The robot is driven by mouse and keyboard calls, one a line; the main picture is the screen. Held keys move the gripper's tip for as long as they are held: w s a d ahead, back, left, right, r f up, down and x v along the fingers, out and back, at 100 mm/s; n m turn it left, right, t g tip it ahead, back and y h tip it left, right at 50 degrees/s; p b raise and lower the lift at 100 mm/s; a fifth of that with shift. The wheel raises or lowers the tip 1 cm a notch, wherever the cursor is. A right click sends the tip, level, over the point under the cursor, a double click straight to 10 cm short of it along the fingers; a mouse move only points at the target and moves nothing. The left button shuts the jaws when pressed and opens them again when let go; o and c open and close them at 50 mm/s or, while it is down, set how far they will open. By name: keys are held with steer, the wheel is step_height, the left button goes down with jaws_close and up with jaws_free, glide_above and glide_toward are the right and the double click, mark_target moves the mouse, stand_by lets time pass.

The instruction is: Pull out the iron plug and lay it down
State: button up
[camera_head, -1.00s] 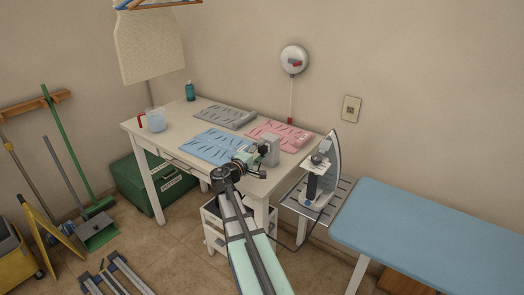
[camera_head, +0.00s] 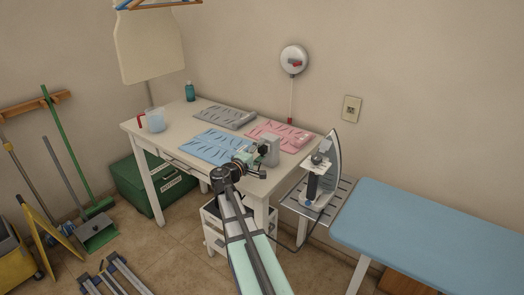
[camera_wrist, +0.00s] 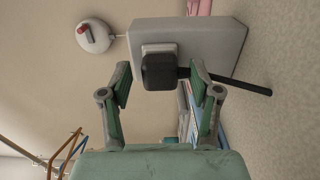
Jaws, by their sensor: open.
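The black iron plug (camera_wrist: 160,72) sits in the front of a grey socket box (camera_wrist: 222,48) in the wrist view, with its dark cord (camera_wrist: 240,84) running off to the right. My gripper (camera_wrist: 160,84) is open, with one finger on each side of the plug in the picture and a gap on both sides. How deep the fingers reach along the plug is hard to tell. In the head view the grey box (camera_head: 270,152) stands near the table's right end, with my gripper (camera_head: 256,168) in front of it. The iron (camera_head: 330,168) stands upright on a rack.
The blue ironing board (camera_head: 430,220) is at right. Bare tabletop shows at the left.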

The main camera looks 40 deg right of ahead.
steer(key=shift+b, duration=0.4)
stand_by(0.5)
jaws_close()
steer(key=shift+s+a, duration=0.1)
steer(key=shift+a, duration=0.1)
steer(key=shift+b+v, duration=0.9)
steer(key=shift+v, duration=1.9)
